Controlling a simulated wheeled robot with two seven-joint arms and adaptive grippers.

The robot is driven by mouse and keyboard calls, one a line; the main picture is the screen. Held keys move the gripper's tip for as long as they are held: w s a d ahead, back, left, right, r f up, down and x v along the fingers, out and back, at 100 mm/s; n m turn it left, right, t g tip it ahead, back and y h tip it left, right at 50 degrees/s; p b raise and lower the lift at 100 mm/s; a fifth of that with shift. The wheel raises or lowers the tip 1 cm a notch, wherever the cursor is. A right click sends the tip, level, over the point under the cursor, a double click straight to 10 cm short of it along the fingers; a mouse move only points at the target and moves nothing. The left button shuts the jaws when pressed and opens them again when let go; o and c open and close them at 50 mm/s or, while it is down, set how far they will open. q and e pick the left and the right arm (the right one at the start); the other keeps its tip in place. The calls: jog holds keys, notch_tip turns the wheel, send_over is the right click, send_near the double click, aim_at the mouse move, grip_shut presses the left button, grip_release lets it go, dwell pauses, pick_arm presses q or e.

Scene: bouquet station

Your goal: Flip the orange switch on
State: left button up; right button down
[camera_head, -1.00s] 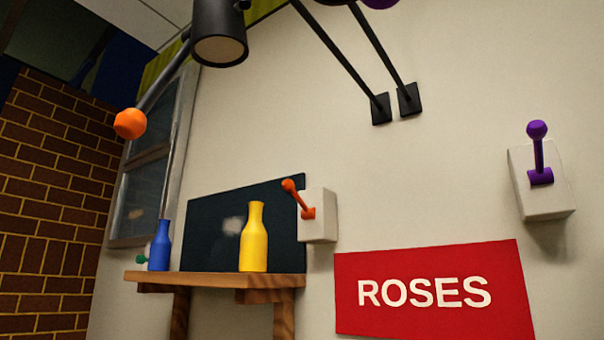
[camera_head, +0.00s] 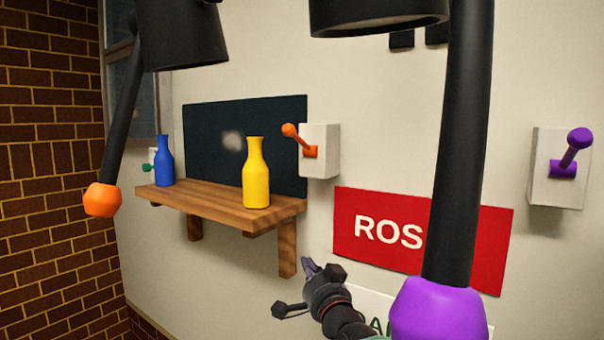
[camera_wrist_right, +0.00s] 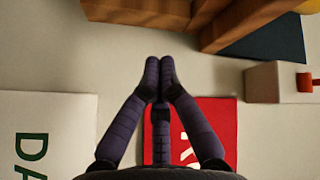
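The orange switch is a white wall box (camera_head: 321,167) with an orange lever (camera_head: 300,138) slanting up and out to the left, just right of the dark panel. In the right wrist view the box (camera_wrist_right: 263,82) is at the right, with a bit of orange (camera_wrist_right: 305,82) at the picture edge. My right gripper (camera_head: 310,266) is low in the head view, below the switch and apart from it. In the right wrist view its purple-grey fingertips (camera_wrist_right: 160,62) are together, with nothing seen between them. My left gripper is not in view.
A wooden shelf (camera_head: 218,205) holds a blue bottle (camera_head: 164,163) and a yellow bottle (camera_head: 256,178). A red ROSES sign (camera_head: 357,250) and purple switch (camera_head: 572,160) are to the right. Black hanging rods with an orange end (camera_head: 103,200) and purple end (camera_head: 437,306) are nearer.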

pick_arm(q)
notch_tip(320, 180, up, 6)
jog(key=p, duration=0.5)
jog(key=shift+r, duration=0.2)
pick_arm(e)
jog(key=s+d+r+m+t, duration=0.1)
jog(key=s+r, duration=0.2)
jog(key=r, duration=0.6)
jog(key=s+d+r+t, duration=0.1)
jog(key=s+r+t, duration=0.1)
jog(key=r, duration=0.8)
jog(key=s+d+r+m+t, duration=0.1)
jog(key=s+r, duration=0.4)
jog(key=r, duration=0.4)
jog(key=shift+r+m+y, duration=0.3)
jog(key=shift+r, duration=0.1)
notch_tip(320, 180, up, 5)
jog(key=p, duration=0.5)
send_over(300, 140)
jog(key=d, duration=0.2)
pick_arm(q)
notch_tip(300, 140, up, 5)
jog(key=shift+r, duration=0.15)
pick_arm(e)
jog(key=s+f, duration=0.1)
jog(key=s+a+f, duration=0.1)
jog(key=shift+s+a+f, duration=0.3)
jog(key=shift+s+f, duration=0.05)
jog(key=shift+f, duration=0.05)
jog(key=shift+s, duration=0.1)
